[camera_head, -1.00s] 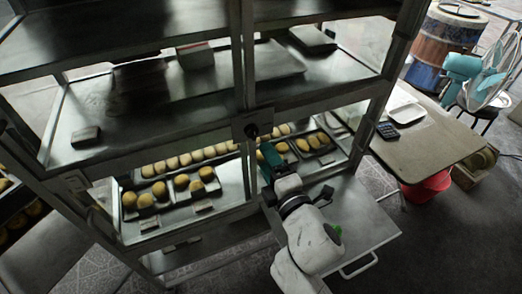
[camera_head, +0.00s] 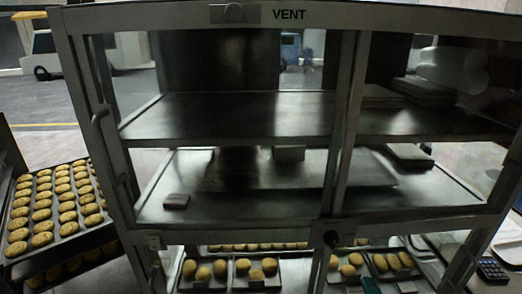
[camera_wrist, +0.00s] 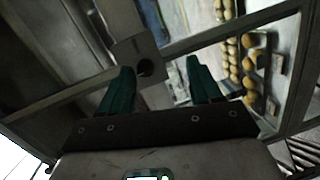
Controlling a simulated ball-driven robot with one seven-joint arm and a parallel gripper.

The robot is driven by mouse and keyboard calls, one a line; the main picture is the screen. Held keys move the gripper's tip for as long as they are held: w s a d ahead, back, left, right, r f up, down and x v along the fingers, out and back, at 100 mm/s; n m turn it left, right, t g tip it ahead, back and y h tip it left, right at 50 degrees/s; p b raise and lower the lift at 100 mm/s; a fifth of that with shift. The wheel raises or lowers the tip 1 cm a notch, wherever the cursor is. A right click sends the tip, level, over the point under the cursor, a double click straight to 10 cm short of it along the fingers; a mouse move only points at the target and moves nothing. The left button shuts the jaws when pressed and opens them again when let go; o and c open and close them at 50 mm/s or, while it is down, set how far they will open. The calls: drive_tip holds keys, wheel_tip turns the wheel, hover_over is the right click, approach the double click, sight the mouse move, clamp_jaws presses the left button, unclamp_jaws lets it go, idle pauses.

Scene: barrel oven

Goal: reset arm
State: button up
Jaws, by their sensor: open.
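My gripper (camera_wrist: 160,78) shows in the wrist view with its two green fingers well apart and nothing between them. It faces the metal frame of the glass display cabinet (camera_wrist: 250,40). A dark square plate with a round knob (camera_wrist: 145,67) appears just beyond and between the fingers. I cannot tell whether a finger touches the frame. In the head view, only a small green piece at the bottom edge, right of centre, may be part of my gripper; the rest of my arm is out of that picture.
The cabinet's upper metal shelf (camera_head: 230,118) spans the head view, with buns on trays (camera_head: 228,272) below. A large tray of buns (camera_head: 55,210) stands at the left. A calculator (camera_head: 491,270) lies at the lower right. Buns also show in the wrist view (camera_wrist: 249,65).

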drive_tip(key=s+d+f+m+g+h, duration=0.1)
drive_tip(key=s+d+f+m+g, duration=0.65)
drive_tip(key=s+f+m, duration=0.35)
drive_tip(key=s+a+f+m+g+y, duration=0.1)
drive_tip(key=s+f+m+g, duration=0.1)
drive_tip(key=s+g, duration=0.2)
drive_tip(key=s+a+f+m+g+y, duration=0.1)
drive_tip(key=s+f+m+g, duration=0.1)
drive_tip(key=s, duration=0.9)
drive_tip(key=shift+s+a+f+g+y, duration=0.15)
drive_tip(key=shift+a+f+g+y, duration=0.25)
drive_tip(key=shift+f+g, duration=0.4)
